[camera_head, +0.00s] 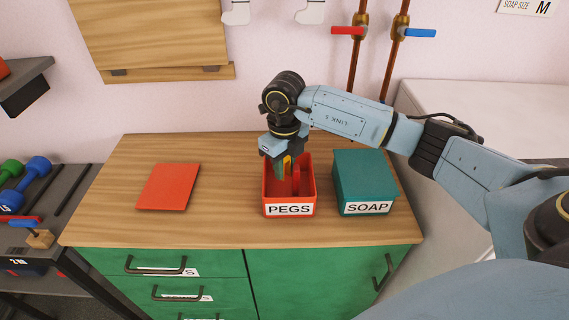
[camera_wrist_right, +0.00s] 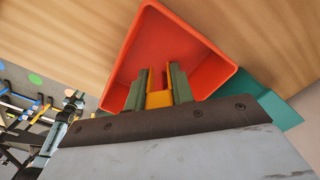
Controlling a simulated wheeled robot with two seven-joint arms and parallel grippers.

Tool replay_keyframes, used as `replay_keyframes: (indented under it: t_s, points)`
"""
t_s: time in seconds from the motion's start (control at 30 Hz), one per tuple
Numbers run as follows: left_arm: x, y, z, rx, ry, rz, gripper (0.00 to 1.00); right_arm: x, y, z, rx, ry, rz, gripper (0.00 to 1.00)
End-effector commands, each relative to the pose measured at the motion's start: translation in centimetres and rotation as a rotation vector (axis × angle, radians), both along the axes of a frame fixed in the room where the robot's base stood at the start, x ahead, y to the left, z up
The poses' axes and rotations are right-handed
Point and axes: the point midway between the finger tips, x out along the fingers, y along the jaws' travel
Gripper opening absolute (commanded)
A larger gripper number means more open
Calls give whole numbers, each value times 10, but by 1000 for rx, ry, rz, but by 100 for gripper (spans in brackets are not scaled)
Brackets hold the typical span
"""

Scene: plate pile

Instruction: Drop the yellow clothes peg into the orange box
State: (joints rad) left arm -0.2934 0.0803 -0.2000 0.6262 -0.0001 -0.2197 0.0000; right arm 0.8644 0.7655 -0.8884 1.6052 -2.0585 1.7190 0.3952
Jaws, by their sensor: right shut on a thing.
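The yellow clothes peg (camera_head: 287,164) is between the fingers of my right gripper (camera_head: 284,167), which is shut on it. In the right wrist view the yellow peg (camera_wrist_right: 159,98) shows between the two grey-green fingertips of my right gripper (camera_wrist_right: 158,86). The orange box (camera_head: 289,211), labelled PEGS, stands open on the wooden counter. The gripper is over the box's opening, with its fingers pointing down. In the right wrist view the orange box (camera_wrist_right: 205,45) lies behind the fingertips. My left gripper is not in view.
A teal box (camera_head: 364,180) labelled SOAP stands just right of the orange box. A flat red-orange panel (camera_head: 169,187) lies at the left of the wooden counter (camera_head: 225,225). The counter between the panel and the orange box is clear.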

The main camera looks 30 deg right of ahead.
Motion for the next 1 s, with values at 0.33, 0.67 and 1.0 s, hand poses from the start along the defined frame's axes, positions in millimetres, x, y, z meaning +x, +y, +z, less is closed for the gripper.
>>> replay_keyframes:
  t_s: [0.33,0.67,1.0]
  points:
    - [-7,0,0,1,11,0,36,0,0,1,0,0,0,49]
    - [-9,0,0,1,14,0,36,1,0,11,0,-3,0,49]
    - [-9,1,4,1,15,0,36,1,0,83,-1,-5,0,49]
